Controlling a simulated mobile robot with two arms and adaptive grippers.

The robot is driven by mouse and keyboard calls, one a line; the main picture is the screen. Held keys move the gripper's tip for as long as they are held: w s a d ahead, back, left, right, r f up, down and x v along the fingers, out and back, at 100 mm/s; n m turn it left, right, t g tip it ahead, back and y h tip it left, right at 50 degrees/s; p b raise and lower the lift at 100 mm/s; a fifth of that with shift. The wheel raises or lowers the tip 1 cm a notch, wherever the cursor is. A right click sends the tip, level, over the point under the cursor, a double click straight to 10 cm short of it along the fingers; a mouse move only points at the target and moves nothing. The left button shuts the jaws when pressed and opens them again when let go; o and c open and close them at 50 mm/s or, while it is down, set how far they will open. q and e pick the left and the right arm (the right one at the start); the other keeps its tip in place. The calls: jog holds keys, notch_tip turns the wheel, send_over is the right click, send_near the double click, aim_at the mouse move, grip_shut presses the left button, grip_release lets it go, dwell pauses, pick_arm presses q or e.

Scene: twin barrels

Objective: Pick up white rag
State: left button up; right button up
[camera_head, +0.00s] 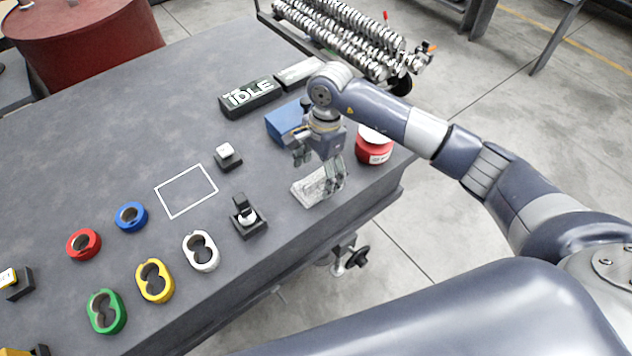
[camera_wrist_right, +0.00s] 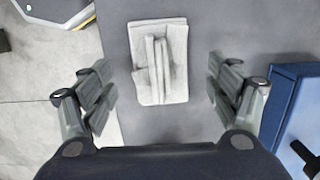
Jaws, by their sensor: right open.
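The white rag (camera_head: 308,190) lies folded on the dark grey table near its right edge in the head view. It also shows in the wrist view (camera_wrist_right: 144,88), with a raised fold along its middle. My right gripper (camera_head: 318,168) is open above the rag and empty. In the wrist view my right gripper's (camera_wrist_right: 160,95) fingers stand on either side of the rag, with a gap on both sides. In the head view its fingers hide part of the rag. My left gripper is not in view.
A blue box (camera_head: 287,122) and a red round container (camera_head: 374,147) stand close to my right gripper. A black stand (camera_head: 248,218) is left of the rag. Coloured rings, a white marked square (camera_head: 187,191) and an IDLE sign (camera_head: 249,97) occupy the table (camera_head: 110,130).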

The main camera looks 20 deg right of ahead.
aim_at(317, 177)
jog(key=shift+s+a+f, duration=0.1)
jog(key=shift+a+f, duration=0.05)
jog(key=shift+f, duration=1.35)
jog(key=c, duration=1.1)
jog(key=shift+c, duration=0.3)
jog(key=shift+r, duration=0.1)
jog(key=shift+r, duration=0.2)
jog(key=r, duration=0.1)
jog(key=r+b, duration=0.1)
jog(key=r, duration=0.1)
jog(key=shift+s+a, duration=0.1)
jog(key=shift+s, duration=0.2)
jog(key=s+a+b, duration=0.1)
jog(key=s+a, duration=0.1)
jog(key=s, duration=0.5)
jog(key=s+a+r+b, duration=0.1)
jog(key=s+a, duration=0.1)
jog(key=s, duration=0.5)
jog(key=shift+s+a+r, duration=0.2)
jog(key=shift+s+a, duration=0.1)
jog(key=shift+a, duration=0.05)
